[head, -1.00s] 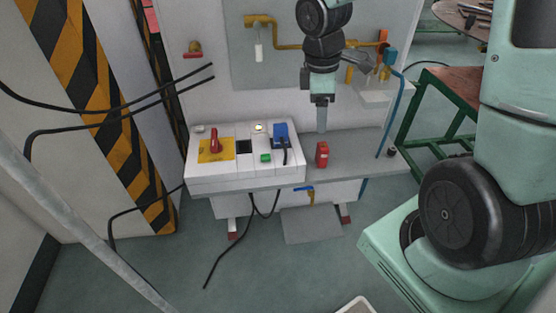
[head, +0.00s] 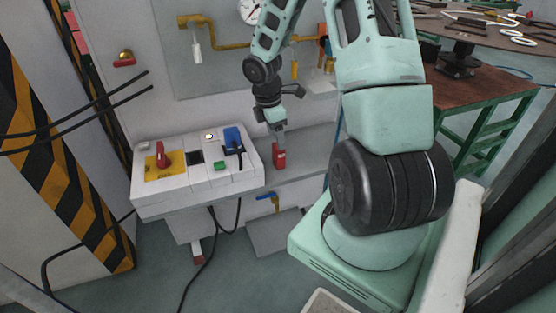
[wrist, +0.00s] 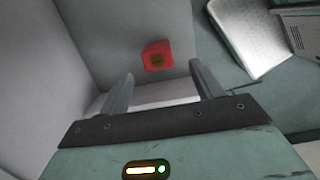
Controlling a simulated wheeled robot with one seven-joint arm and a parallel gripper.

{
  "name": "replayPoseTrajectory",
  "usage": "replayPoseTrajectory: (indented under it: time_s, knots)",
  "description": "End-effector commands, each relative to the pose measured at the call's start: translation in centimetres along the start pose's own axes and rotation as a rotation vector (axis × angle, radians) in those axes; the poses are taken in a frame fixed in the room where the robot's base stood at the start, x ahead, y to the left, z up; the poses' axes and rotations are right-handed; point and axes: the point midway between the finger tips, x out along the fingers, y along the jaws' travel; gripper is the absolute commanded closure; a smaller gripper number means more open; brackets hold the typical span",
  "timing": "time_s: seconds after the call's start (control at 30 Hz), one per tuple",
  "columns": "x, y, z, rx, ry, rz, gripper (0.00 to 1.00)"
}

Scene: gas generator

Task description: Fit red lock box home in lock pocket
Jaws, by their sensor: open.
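The red lock box (head: 279,157) stands upright on the grey shelf, just right of the white control panel. In the wrist view the red lock box (wrist: 157,55) lies ahead of the fingertips, between their lines. My gripper (head: 280,136) points down just above the box, its fingers near the box's top. In the wrist view my gripper (wrist: 162,76) is open with nothing between its fingers. A dark square opening (head: 195,157) is in the panel top; I cannot tell whether it is the lock pocket.
The white control panel (head: 165,200) carries a red switch (head: 163,155) on a yellow plate, a green button (head: 219,166) and a blue plug (head: 233,139) with a black cable. The grey shelf (head: 312,155) is clear right of the box. Yellow piping (head: 228,42) runs behind.

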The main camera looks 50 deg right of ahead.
Motion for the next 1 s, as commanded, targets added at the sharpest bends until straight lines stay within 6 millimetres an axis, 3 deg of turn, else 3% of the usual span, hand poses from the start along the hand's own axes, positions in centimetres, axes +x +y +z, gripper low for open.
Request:
replayPoseTrajectory:
  time_s: [0.1, 0.27, 0.6, 0.9, 1.0]
  knots:
    - [1.6, 0.0, -0.1, 0.000, 0.000, -0.001, 0.35]
    - [2.4, 0.0, 0.0, 0.000, 0.000, 0.000, 0.35]
    - [6.9, 0.2, 0.3, 0.000, 0.000, -0.001, 0.35]
    - [7.1, 0.2, 0.3, 0.001, 0.000, 0.001, 0.35]
    - [7.1, 0.2, 0.3, 0.001, 0.000, 0.001, 0.62]
